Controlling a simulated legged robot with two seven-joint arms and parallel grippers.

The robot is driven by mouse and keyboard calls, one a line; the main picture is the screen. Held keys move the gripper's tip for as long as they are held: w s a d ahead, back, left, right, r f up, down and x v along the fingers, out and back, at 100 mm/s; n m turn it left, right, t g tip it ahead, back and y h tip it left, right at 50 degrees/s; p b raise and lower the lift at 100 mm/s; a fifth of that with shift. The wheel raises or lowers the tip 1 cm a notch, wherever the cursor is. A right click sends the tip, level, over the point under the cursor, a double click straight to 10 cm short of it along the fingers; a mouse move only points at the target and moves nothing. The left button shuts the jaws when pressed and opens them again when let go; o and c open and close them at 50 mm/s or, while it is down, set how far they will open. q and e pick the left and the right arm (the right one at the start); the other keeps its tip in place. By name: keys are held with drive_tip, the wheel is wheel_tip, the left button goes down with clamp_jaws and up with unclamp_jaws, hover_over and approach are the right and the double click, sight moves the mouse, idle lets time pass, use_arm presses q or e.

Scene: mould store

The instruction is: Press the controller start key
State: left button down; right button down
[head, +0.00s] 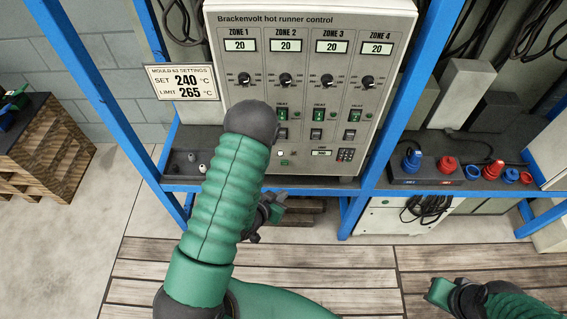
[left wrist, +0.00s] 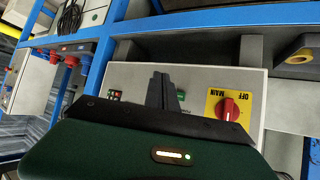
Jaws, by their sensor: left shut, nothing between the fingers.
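The controller (head: 300,60), a grey Brackenvolt hot runner control box, stands on a blue rack in the head view. Its lower panel has a small display (head: 321,153), a keypad (head: 345,155) and a small green key (head: 284,163); its label is too small to read. My left gripper (head: 279,199) is shut and empty, just below the box front. In the left wrist view the fingers (left wrist: 162,80) overlap the upside-down panel, by a green part (left wrist: 181,95) and the red main switch (left wrist: 228,109); contact cannot be told. My right gripper (head: 440,290) is low at right.
A settings sign (head: 182,82) hangs left of the controller, showing set 240 and limit 265. Blue uprights (head: 385,110) flank the box. Red and blue connectors (head: 411,160) stand on the shelf at right. Wooden pallets (head: 45,150) are at left.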

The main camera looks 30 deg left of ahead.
sight(284, 163)
use_arm(q)
drive_tip(key=w+a, duration=0.4)
drive_tip(key=w, duration=0.3)
drive_tip(key=shift+w, duration=0.3)
drive_tip(key=shift+a, duration=0.4)
drive_tip(key=shift+d, duration=0.2)
idle(1.3)
drive_tip(key=shift+w+a+r, duration=0.1)
drive_tip(key=shift+w+a, duration=0.15)
drive_tip(key=shift+w, duration=0.05)
